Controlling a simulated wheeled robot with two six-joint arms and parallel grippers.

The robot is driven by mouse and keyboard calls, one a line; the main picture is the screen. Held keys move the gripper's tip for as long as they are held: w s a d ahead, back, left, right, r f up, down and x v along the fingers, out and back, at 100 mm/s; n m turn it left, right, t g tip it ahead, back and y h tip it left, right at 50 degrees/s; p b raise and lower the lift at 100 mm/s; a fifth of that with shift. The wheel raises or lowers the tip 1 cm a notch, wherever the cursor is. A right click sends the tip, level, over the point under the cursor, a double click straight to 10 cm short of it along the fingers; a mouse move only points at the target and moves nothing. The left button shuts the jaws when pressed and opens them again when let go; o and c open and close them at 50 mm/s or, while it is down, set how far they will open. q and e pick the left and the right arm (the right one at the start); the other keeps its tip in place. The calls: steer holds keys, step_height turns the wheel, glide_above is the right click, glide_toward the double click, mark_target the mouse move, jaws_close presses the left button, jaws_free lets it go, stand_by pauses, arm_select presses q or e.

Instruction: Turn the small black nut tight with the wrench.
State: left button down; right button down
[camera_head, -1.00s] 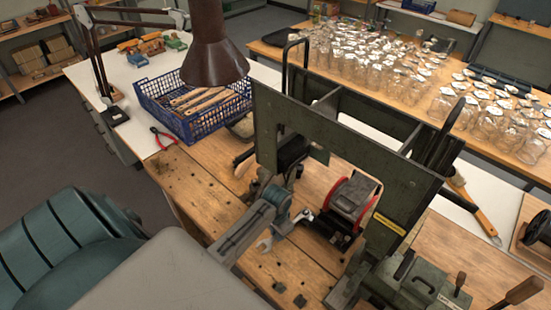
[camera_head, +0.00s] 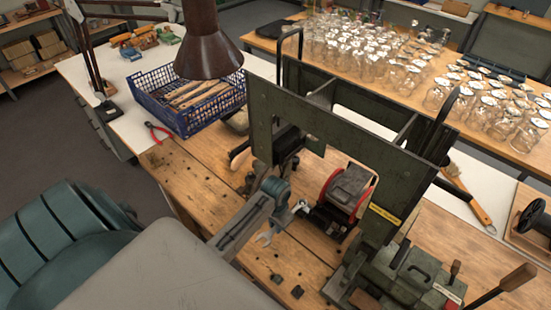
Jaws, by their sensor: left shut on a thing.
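My left gripper (camera_head: 282,209) reaches in at the middle, in front of the green machine frame. It is shut on a grey metal wrench (camera_head: 264,240). The wrench's open end points down and toward the front of the bench; its other end shows right of the gripper, close to the black base of the red-and-black unit (camera_head: 347,188). I cannot tell whether the wrench touches anything there. The small black nut cannot be made out. My right gripper is not in view.
The green steel frame (camera_head: 340,140) stands over the wooden bench (camera_head: 190,185), close behind my left gripper. A blue crate (camera_head: 190,108), red-handled pliers (camera_head: 157,132) and a brown lamp shade (camera_head: 208,55) are at the back left. Small dark blocks (camera_head: 297,291) lie at the front edge.

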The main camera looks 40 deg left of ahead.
arm_select(q)
steer(key=shift+r, duration=2.4)
steer(key=shift+s, duration=0.1)
